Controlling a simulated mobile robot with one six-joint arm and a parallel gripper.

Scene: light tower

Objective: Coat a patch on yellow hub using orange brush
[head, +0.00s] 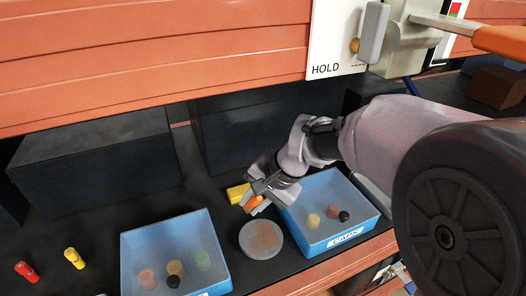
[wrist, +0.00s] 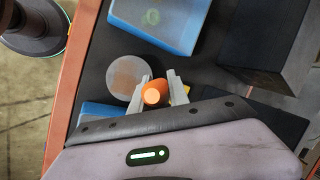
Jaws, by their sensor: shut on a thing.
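My gripper (head: 262,192) is shut on the orange brush (head: 254,203), held above the dark shelf. In the wrist view the orange brush (wrist: 154,92) sits end-on between my two fingers (wrist: 160,92); its tip is hidden. A yellow block (head: 237,193), which may be the yellow hub, lies just left of and partly behind my gripper. Only a sliver of yellow (wrist: 187,90) shows beside the right finger in the wrist view. A round grey dish (head: 247,246) with a brownish-orange patch lies just below the brush in the head view and left of it in the wrist view (wrist: 113,80).
A blue bin (head: 300,238) with small coloured pieces stands right of the dish, another blue bin (head: 135,245) left of it. A small red piece (head: 27,271) and a yellow one (head: 74,258) stand far left. Dark blocks (head: 95,155) and an orange slatted wall (head: 150,50) are behind.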

